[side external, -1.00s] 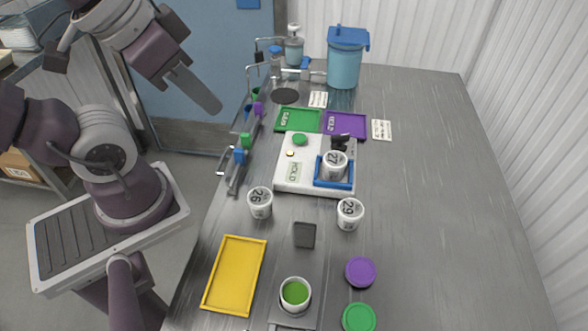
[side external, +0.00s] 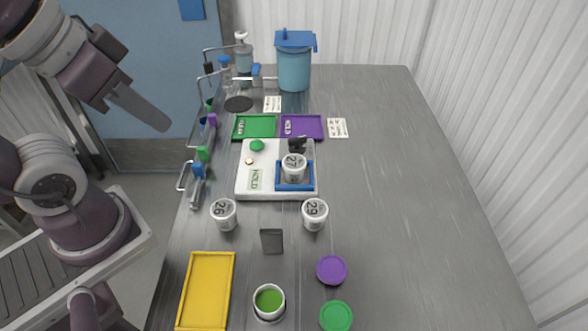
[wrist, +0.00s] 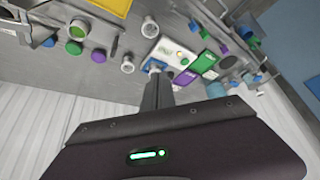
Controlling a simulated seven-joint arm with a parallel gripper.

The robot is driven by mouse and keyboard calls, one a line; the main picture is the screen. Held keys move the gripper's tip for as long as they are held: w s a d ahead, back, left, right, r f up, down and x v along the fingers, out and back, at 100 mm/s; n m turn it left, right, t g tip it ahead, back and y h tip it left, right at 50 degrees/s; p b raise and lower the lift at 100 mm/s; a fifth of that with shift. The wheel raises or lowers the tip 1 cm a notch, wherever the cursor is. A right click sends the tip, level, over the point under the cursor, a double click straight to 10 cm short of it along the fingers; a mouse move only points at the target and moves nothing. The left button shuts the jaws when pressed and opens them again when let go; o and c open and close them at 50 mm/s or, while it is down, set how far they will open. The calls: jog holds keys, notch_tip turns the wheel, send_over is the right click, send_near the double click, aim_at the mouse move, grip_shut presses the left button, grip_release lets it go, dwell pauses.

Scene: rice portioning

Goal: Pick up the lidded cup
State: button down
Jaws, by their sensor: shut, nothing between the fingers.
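Three white cups carry numbers: cup 26 (side external: 224,215) on the left, cup 29 (side external: 315,216) on the right, and cup 27 (side external: 293,169) in the blue holder (side external: 294,188) on the white scale (side external: 255,190). I cannot tell for sure which of them is lidded. An open cup (side external: 269,304) with green contents stands in front. A purple lid (side external: 331,270) and a green lid (side external: 336,317) lie flat on the table. My gripper (side external: 166,127) is shut and empty, raised left of the table, apart from every cup. Its closed fingers also show in the wrist view (wrist: 159,78).
A yellow tray (side external: 232,275) lies at the front left. Green (side external: 236,128) and purple (side external: 322,128) trays lie behind the scale. A blue lidded bin (side external: 294,70) stands at the back. A rail with coloured clips (side external: 203,154) lines the left edge. The right of the table is clear.

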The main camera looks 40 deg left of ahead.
jog(key=c, duration=0.6)
grip_release()
jog(key=shift+c, duration=0.2)
